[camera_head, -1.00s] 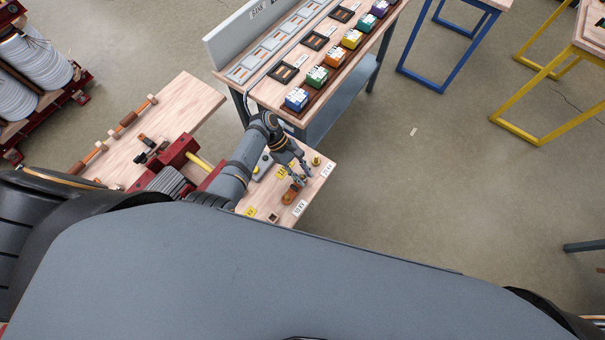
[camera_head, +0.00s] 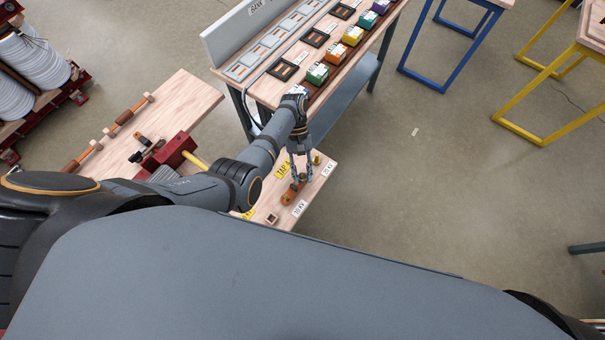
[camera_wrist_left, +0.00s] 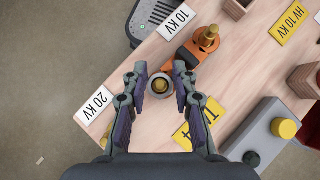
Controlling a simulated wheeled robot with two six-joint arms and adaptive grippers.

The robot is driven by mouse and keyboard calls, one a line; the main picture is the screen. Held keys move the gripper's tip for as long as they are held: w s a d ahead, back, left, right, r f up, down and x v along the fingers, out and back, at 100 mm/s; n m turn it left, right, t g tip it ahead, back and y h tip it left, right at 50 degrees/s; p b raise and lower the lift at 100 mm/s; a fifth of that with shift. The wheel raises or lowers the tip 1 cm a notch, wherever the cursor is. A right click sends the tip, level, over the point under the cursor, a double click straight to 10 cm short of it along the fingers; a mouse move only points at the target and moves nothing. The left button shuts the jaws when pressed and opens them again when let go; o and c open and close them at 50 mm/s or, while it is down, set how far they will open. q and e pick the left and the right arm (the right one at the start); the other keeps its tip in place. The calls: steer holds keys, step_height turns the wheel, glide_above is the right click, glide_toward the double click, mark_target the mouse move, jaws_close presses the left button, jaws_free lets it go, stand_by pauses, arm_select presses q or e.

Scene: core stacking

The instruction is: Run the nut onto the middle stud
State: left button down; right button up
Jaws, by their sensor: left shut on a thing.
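My left gripper (camera_head: 299,181) points down over the wooden bench top. A brass stud (camera_wrist_left: 207,38) stands at the link's other end, near the 10 KV label (camera_wrist_left: 177,19). Another brass stud (camera_head: 316,159) stands near the 20 KV label (camera_head: 328,170). My right gripper is not in view.
A grey box with a yellow button (camera_wrist_left: 284,128) stands beside the TAP label (camera_wrist_left: 205,112). Wooden blocks (camera_wrist_left: 307,80) are at the right of the wrist view. Behind is a bench with coloured boxes (camera_head: 317,73). Open floor (camera_head: 430,190) lies to the right.

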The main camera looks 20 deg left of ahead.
arm_select(q)
steer(key=shift+m+y, duration=0.4)
steer(key=shift+m, duration=0.1)
steer(key=shift+f+m+g+y+b, duration=0.1)
steer(key=shift+m+g+y+b, duration=0.3)
steer(key=shift+m+y, duration=0.5)
steer(key=m+y, duration=0.1)
steer(key=m, duration=0.1)
steer(key=shift+m, duration=0.4)
